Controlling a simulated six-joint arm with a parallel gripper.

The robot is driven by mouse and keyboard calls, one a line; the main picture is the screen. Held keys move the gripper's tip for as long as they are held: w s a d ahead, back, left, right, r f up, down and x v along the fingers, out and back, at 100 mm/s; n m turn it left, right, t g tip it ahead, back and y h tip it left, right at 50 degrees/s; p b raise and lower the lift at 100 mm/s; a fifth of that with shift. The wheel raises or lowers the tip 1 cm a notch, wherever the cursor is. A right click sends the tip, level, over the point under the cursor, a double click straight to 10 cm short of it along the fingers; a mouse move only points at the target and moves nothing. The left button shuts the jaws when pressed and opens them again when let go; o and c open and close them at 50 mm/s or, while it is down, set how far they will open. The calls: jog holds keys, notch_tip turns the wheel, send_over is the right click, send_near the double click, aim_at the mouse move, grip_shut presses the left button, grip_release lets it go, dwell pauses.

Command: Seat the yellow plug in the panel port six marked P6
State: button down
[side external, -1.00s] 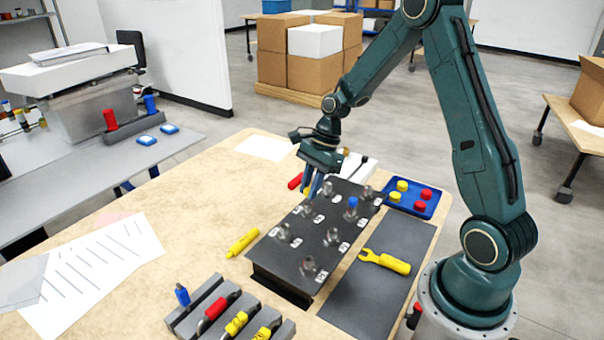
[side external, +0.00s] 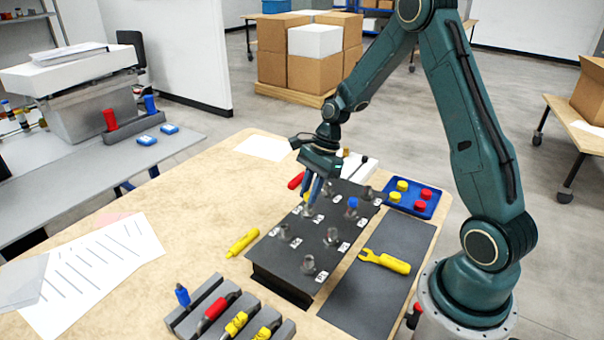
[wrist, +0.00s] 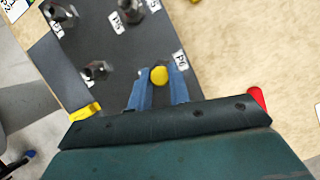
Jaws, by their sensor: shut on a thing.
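My gripper (side external: 314,190) is shut on the yellow plug (wrist: 159,75), whose round top shows between the two blue fingers in the wrist view. In the side view only a sliver of yellow (side external: 306,195) shows by the fingertips. The plug is over the far left part of the dark panel (side external: 290,270). The P6 label (wrist: 181,60) lies just right of the plug in the wrist view. Port six itself is hidden under the plug and fingers, so I cannot tell whether the plug touches or enters it.
Several metal ports (side external: 308,265) stand up from the panel, one with a blue plug (side external: 352,203). A blue tray (side external: 428,208) with yellow and red pieces is behind right. A yellow wrench (side external: 385,262) lies on the dark mat (side external: 375,300). A tool rack (side external: 190,320) stands in front.

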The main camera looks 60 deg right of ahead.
jog(key=shift+f, duration=0.3)
jog(key=c, duration=1.2)
grip_release()
jog(key=shift+c, duration=0.2)
jog(key=shift+r, duration=0.15)
jog(key=v, duration=1.3)
jog(key=shift+d+r, duration=0.2)
jog(key=shift+a, duration=0.1)
